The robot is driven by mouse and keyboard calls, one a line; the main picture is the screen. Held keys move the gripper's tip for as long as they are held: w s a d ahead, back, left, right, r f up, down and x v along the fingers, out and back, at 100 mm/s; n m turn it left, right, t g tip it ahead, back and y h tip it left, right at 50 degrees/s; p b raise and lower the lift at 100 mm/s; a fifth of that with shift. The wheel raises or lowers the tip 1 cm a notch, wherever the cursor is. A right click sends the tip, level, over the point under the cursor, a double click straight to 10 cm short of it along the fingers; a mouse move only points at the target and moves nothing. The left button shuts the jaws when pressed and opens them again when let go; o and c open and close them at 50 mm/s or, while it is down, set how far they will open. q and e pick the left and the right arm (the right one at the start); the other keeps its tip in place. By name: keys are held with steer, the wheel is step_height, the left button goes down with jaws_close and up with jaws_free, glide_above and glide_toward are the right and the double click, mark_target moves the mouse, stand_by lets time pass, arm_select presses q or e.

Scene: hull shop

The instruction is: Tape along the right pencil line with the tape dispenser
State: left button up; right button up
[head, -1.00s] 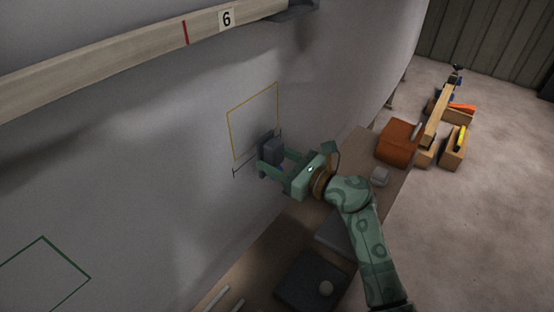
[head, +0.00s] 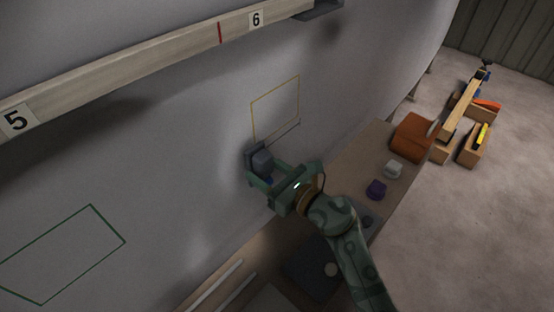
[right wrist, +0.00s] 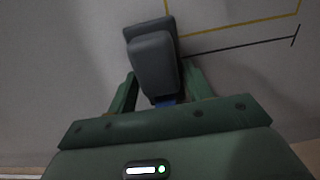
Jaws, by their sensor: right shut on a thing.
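The grey tape dispenser (head: 261,161) is held between the fingers of my right gripper (head: 265,172), close against the pale hull wall. It also shows in the right wrist view (right wrist: 153,62), with a bit of blue at its base. Whether it touches the wall I cannot tell. The right pencil line (head: 287,132) is a thin dark line with an end tick, just under the yellow outline (head: 275,90). In the right wrist view the line (right wrist: 240,45) runs right from the dispenser; its left end is hidden. My left gripper is not in view.
A wooden batten (head: 150,60) with numbers 5 and 6 crosses the wall above. A green outline (head: 65,255) is at lower left.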

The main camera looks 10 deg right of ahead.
steer(key=shift+s+a+r, duration=0.15)
steer(key=shift+s+a, duration=0.35)
steer(key=shift+a, duration=0.3)
steer(key=shift+s, duration=0.1)
steer(key=shift+x, duration=0.9)
